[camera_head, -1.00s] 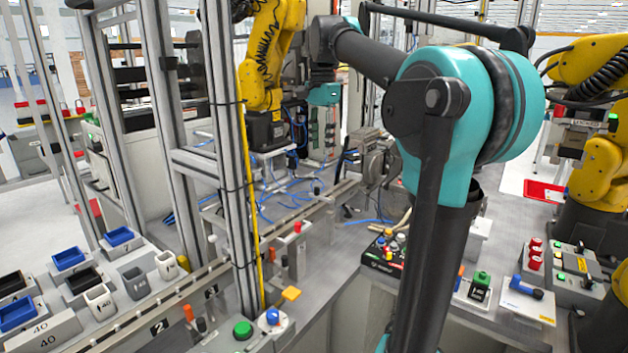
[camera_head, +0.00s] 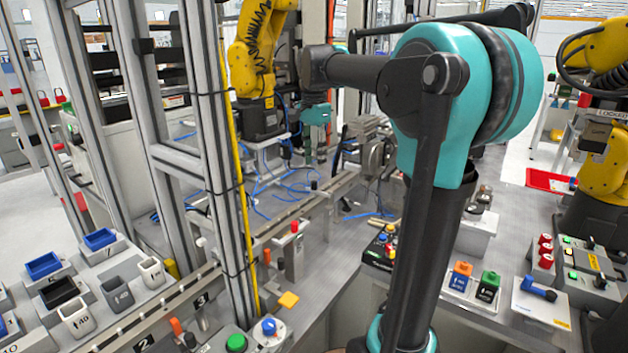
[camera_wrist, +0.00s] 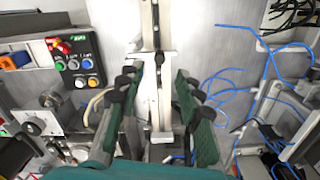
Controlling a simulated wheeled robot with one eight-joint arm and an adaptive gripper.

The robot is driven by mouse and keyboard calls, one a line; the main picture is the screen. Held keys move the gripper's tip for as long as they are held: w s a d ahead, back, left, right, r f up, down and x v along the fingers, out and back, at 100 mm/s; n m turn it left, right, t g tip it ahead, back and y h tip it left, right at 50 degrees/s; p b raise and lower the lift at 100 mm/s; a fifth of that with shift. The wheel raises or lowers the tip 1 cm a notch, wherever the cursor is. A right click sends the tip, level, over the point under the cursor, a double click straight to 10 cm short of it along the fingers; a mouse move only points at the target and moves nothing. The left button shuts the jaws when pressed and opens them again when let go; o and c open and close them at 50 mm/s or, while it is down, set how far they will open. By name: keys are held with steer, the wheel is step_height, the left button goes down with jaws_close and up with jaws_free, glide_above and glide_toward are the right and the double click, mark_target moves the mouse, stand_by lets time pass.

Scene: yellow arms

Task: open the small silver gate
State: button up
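My gripper (camera_head: 316,118) hangs in the upper middle of the head view, beyond the grey aluminium posts and in front of a yellow robot arm. In the wrist view my gripper (camera_wrist: 160,88) shows two green, black-knuckled fingers spread apart, with nothing held between them. A silver-white rail with a flat plate (camera_wrist: 155,70) lies between and beyond the fingers, and I cannot tell whether they touch it. A grey metal mechanism (camera_head: 372,152) stands right of my gripper in the head view. I cannot tell for sure which part is the small silver gate.
Aluminium posts (camera_head: 210,130) stand left of my arm. A yellow robot arm (camera_head: 252,60) is close behind my gripper. Blue cables (camera_wrist: 225,95) lie right of the fingers. A button box (camera_wrist: 75,65) is at their left. Small bins (camera_head: 43,265) stand at lower left.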

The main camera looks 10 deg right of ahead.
step_height(320, 180, down, 7)
steer(key=shift+r, duration=0.1)
steer(key=shift+c, duration=0.5)
jaws_close()
